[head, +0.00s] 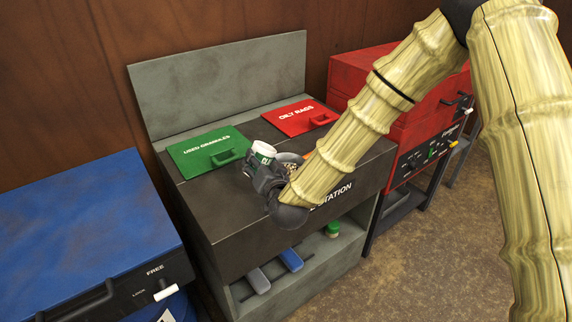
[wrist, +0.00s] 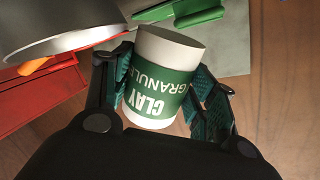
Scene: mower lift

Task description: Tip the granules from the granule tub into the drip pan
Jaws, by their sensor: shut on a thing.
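My gripper (head: 264,178) is shut on the granule tub (head: 263,152), a white cup with a green band. In the wrist view the tub (wrist: 158,78) sits between the two finger pads (wrist: 160,92), its "CLAY GRANULES" label upside down in the picture. It is held over the dark station top and looks tilted. I cannot see into it. A round grey metal pan, likely the drip pan (wrist: 75,25), is at the upper left of the wrist view. In the head view the pan (head: 289,157) is mostly hidden behind my gripper and arm.
A green "USED GRANULES" lid (head: 208,152) and a red "OILY RAGS" lid (head: 299,117) lie on the station top (head: 225,208). An orange item (wrist: 35,66) shows by the pan. A blue cabinet (head: 85,235) stands left, a red unit (head: 375,75) right.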

